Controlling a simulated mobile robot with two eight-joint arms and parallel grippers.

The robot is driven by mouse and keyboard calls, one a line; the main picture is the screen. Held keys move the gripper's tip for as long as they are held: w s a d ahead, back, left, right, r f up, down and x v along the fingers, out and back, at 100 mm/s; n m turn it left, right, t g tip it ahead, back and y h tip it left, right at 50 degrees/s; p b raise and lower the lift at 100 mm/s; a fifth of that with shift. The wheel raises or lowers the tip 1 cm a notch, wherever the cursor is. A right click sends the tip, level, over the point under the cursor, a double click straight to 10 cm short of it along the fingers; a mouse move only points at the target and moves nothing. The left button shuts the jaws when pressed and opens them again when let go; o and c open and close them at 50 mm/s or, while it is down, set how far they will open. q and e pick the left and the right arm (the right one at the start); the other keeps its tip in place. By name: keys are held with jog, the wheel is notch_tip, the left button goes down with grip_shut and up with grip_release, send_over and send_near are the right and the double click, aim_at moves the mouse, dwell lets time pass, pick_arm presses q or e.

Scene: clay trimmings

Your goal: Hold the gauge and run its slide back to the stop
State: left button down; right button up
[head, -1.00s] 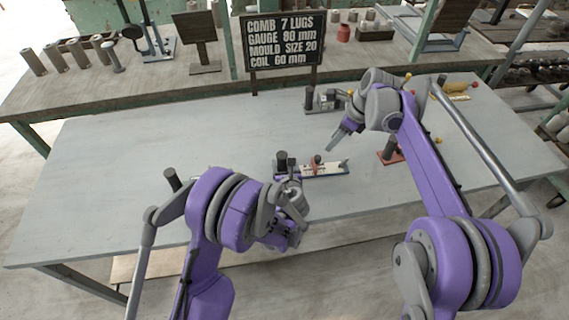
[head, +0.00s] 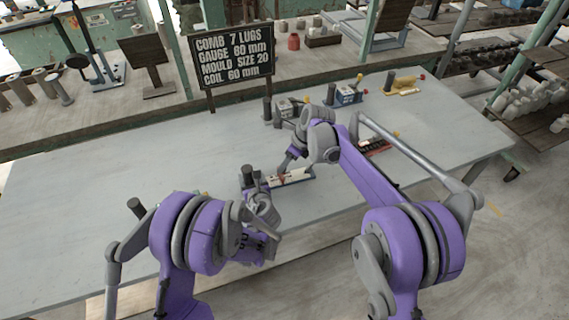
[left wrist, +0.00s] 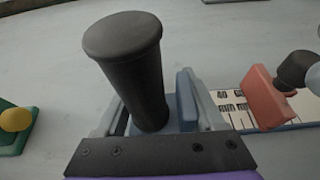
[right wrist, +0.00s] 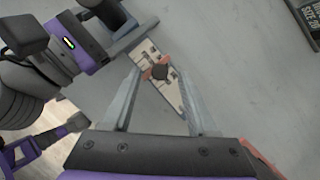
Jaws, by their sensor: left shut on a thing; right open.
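The gauge (head: 298,175) is a flat bar with a white marked scale, lying on the grey table. Its black upright handle (left wrist: 130,70) rises from a blue end piece (left wrist: 187,100). My left gripper (left wrist: 150,120) is shut on the gauge at this handle end. The red slide (left wrist: 268,100) with a dark knob (right wrist: 160,72) sits partway along the scale, apart from the blue end piece. My right gripper (right wrist: 160,78) is open, and the slide shows between its fingertips in the right wrist view. I cannot tell whether the fingers touch it.
Similar devices stand further back: a grey one (head: 287,108), a blue one (head: 346,95), a yellow one (head: 403,84) and a red one (head: 374,147). A green piece with a yellow ball (left wrist: 15,119) is beside the left gripper. A lettered sign (head: 234,58) stands behind.

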jog(key=shift+x, duration=0.9)
jog(key=shift+c, duration=0.3)
grip_shut()
dwell(0.6)
